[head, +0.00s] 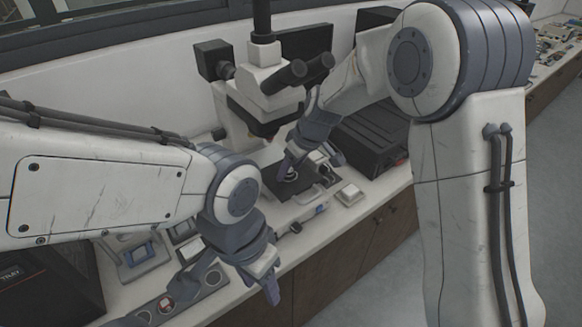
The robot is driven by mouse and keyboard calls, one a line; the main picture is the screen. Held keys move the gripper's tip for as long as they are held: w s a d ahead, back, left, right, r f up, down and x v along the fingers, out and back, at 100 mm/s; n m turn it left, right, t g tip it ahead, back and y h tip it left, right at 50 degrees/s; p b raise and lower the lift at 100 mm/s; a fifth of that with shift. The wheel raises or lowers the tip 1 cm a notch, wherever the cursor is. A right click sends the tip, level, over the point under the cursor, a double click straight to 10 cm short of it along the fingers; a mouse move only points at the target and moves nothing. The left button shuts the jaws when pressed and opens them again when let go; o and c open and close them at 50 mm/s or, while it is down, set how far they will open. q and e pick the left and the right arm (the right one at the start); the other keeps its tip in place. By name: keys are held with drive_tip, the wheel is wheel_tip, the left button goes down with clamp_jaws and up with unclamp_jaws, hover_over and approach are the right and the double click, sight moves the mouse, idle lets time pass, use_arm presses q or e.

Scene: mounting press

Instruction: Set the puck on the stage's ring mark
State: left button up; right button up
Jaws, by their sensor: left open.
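The microscope (262,88) stands at the back of the bench, with a dark flat stage plate (312,192) below it. A small round dark item with a pale centre (290,177) is on the plate; I cannot tell whether it is the puck or the ring mark. My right gripper (311,164) points down over the plate, one finger right by this round item; its hold is unclear. My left gripper (268,277) is open and empty at the bench's front edge, away from the stage.
A black box (368,138) stands right of the stage. A small white block (349,194) sits near the front edge.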

drive_tip(key=shift+r, duration=0.3)
drive_tip(key=s+d+b, duration=0.1)
drive_tip(key=s+d, duration=0.1)
drive_tip(key=s+d+b, duration=0.2)
drive_tip(key=s+d, duration=0.1)
drive_tip(key=s+d+b, duration=0.2)
drive_tip(key=d, duration=0.1)
drive_tip(key=shift+s+d+r, duration=0.1)
drive_tip(key=shift+s+r, duration=0.2)
drive_tip(key=shift+r, duration=0.05)
drive_tip(key=s+a+f+m+g+h, duration=0.1)
drive_tip(key=s+a, duration=0.1)
drive_tip(key=s, duration=1)
drive_tip(key=s+a+f+m+g+h, duration=0.1)
drive_tip(key=s+g, duration=0.1)
drive_tip(key=s, duration=1)
drive_tip(key=shift+s+a+b, duration=0.3)
drive_tip(key=shift+a+b, duration=0.05)
drive_tip(key=shift+b, duration=0.05)
